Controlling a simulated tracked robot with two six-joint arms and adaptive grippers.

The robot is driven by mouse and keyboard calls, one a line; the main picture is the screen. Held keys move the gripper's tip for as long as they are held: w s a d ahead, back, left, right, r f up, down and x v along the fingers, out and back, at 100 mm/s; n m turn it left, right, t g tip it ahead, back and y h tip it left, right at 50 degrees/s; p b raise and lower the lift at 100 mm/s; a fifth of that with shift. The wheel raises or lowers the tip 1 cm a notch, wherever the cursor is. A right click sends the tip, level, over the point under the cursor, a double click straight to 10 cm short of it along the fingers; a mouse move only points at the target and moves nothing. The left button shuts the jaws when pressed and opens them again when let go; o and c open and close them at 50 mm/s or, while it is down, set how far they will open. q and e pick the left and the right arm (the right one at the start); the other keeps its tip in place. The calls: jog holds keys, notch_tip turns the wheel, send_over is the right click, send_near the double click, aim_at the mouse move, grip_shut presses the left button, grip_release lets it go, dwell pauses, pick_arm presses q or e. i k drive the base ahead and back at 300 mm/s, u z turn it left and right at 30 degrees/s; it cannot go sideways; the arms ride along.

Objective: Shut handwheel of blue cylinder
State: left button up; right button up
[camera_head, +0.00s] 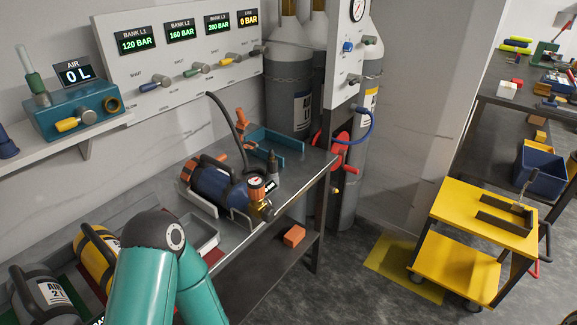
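The blue cylinder (210,184) lies on its side in a grey cradle (239,217) on the metal bench, its valve end toward the right. A small gauge with an orange rim (257,187) and a brass-coloured valve fitting (265,208) sit at that end. I cannot clearly single out the handwheel among these small parts. A teal arm of mine fills the lower left in front of the bench. Neither gripper shows in this view.
A black hose (225,120) arches behind the blue cylinder. A yellow cylinder (94,258) and a grey cylinder (44,293) lie at lower left. A wall panel (185,55) has several valve handles. A yellow cart (482,213) stands right; floor before it is clear.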

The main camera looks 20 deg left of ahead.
aim_at(269, 214)
jog(key=z, duration=1.5)
jog(key=i, duration=0.1)
jog(key=u, duration=2.6)
jog(key=i, duration=0.2)
jog(key=u, duration=1.7)
jog(key=k, duration=0.55)
jog(key=z, duration=0.9)
jog(key=k, duration=0.75)
jog(key=z, duration=0.9)
jog(key=i, duration=1.4)
jog(key=u, duration=0.35)
